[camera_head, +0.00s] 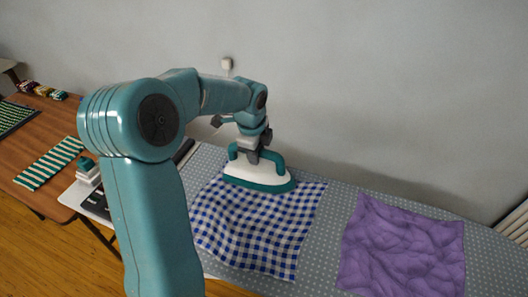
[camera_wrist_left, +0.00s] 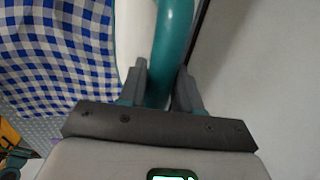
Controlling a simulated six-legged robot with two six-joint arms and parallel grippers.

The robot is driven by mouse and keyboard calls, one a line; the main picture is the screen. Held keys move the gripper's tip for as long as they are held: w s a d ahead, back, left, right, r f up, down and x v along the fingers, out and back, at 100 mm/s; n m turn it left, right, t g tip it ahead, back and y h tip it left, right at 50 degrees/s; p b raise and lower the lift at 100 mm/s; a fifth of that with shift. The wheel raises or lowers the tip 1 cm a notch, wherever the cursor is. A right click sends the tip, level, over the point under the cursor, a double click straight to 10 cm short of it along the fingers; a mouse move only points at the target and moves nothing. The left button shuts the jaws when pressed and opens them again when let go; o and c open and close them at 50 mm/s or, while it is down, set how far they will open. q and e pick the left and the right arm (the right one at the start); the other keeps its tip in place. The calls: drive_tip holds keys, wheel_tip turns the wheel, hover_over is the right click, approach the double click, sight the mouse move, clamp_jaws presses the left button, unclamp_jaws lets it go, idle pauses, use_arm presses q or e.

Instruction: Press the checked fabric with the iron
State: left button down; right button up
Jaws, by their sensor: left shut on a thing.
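The iron (camera_head: 256,174), white with a teal handle and teal base, stands on the back part of the blue-and-white checked fabric (camera_head: 262,226). The fabric lies spread on the dotted grey ironing board (camera_head: 335,200) and looks slightly wavy. My left gripper (camera_head: 252,156) is shut on the iron's handle. The left wrist view shows the teal handle (camera_wrist_left: 172,45) between the two fingers (camera_wrist_left: 163,88), with the checked fabric (camera_wrist_left: 60,50) to the left. The iron's base hides the fabric under it. My right gripper is not in view.
A crumpled purple cloth (camera_head: 400,248) lies on the board to the right. The wall (camera_head: 400,90) stands close behind the board.

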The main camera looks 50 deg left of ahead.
use_arm(q)
drive_tip(key=s+a+p, duration=0.2)
drive_tip(key=s+a, duration=0.4)
drive_tip(key=a, duration=0.4)
drive_tip(key=shift+s+a, duration=0.2)
idle(0.3)
wheel_tip(320, 180, up, 3)
drive_tip(key=shift+f+p, duration=0.2)
drive_tip(key=shift+p, duration=0.8)
drive_tip(key=shift+w+a, duration=0.1)
